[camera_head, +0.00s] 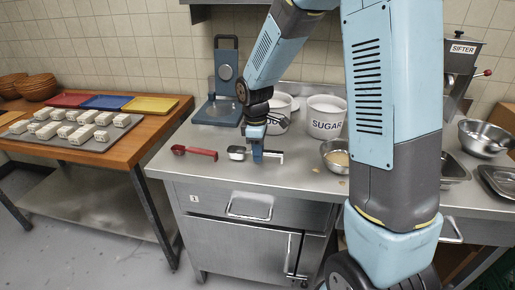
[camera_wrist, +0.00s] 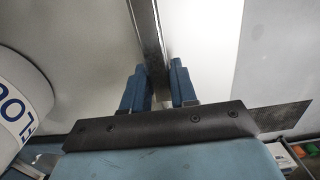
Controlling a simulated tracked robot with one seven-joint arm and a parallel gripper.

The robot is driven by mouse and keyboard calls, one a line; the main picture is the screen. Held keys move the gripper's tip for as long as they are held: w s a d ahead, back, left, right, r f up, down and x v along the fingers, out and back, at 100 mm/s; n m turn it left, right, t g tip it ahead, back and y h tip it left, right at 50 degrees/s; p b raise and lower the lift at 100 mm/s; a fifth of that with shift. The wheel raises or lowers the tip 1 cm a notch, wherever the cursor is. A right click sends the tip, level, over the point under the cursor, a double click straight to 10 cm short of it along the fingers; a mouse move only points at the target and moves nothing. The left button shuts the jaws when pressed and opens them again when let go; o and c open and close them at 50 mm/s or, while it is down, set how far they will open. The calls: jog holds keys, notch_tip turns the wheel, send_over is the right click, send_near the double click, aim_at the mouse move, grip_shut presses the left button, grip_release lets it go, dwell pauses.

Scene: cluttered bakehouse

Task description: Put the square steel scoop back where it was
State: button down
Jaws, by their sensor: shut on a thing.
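The square steel scoop (camera_head: 237,153) is at the front of the steel counter, its head pointing left and its handle running right. My gripper (camera_head: 258,154) comes down from above and is shut on the scoop's handle. In the wrist view the grey handle (camera_wrist: 148,38) passes between the two blue fingers of my gripper (camera_wrist: 159,88). The scoop is low over the counter; I cannot tell whether it touches the surface. The scoop's head is not clear in the wrist view.
A red scoop (camera_head: 195,153) lies just left. A blue scale (camera_head: 217,112) stands behind it. A white SUGAR canister (camera_head: 325,118) and a second canister, labelled FLOUR in part (camera_wrist: 20,105), stand behind my gripper. A steel bowl (camera_head: 331,148) is right. A wooden table (camera_head: 160,121) stands left.

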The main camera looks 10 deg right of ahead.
jog(key=shift+f, duration=0.6)
dwell(0.6)
jog(key=c, duration=0.8)
grip_release()
notch_tip(320, 180, up, 14)
jog(key=shift+w+a+f, duration=0.15)
jog(key=shift+w+a, duration=0.05)
jog(key=shift+a, duration=0.2)
